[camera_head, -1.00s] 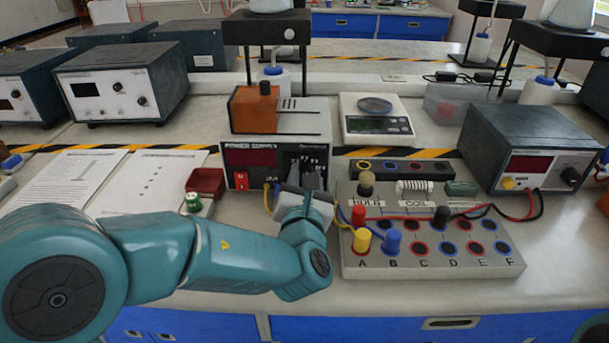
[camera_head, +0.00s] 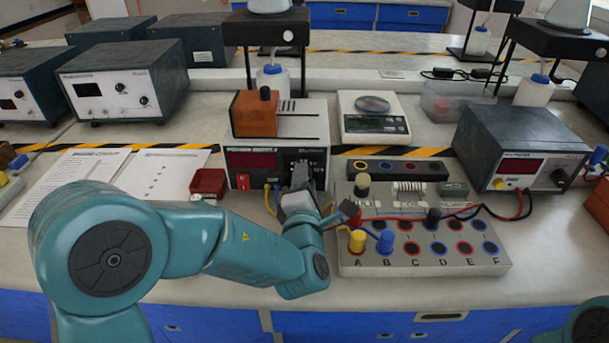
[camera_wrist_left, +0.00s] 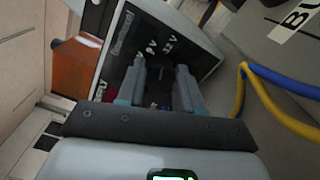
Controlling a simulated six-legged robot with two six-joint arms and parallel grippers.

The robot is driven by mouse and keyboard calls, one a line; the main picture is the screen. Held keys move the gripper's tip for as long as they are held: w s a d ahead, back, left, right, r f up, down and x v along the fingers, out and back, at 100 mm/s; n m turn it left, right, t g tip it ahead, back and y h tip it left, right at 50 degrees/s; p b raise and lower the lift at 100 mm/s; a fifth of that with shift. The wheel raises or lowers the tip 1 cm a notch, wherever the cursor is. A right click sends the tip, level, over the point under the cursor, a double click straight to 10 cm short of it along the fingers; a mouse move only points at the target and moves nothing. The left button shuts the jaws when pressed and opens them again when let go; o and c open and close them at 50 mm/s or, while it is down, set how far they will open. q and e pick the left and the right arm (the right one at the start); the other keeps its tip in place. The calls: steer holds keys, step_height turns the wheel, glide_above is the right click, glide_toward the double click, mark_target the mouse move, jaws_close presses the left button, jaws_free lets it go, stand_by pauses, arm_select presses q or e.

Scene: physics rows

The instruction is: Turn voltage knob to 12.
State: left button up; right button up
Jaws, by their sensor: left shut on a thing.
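The power supply (camera_head: 246,181) stands left of the board, with a dark red display and a black panel on its front. It also shows tilted in the left wrist view (camera_wrist_left: 126,62), where voltage labels are printed on the panel. My left gripper (camera_head: 300,178) is at the right part of this front, and its fingers (camera_wrist_left: 161,78) are shut on the voltage knob. The knob is mostly hidden between the fingers, so its pointer and setting cannot be read. My right gripper is out of view.
A board with sockets and plugs (camera_head: 460,262) sits close to the right of my left gripper. Yellow and blue wires (camera_wrist_left: 262,100) pass beside it. An orange block (camera_head: 254,118) rests on the supply. A small red box (camera_head: 207,183) stands to the left.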

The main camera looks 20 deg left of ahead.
arm_select(q)
steer(key=shift+m+p, duration=0.4)
steer(key=shift+m, duration=0.7)
steer(key=o, duration=1)
steer(key=shift+o, duration=0.2)
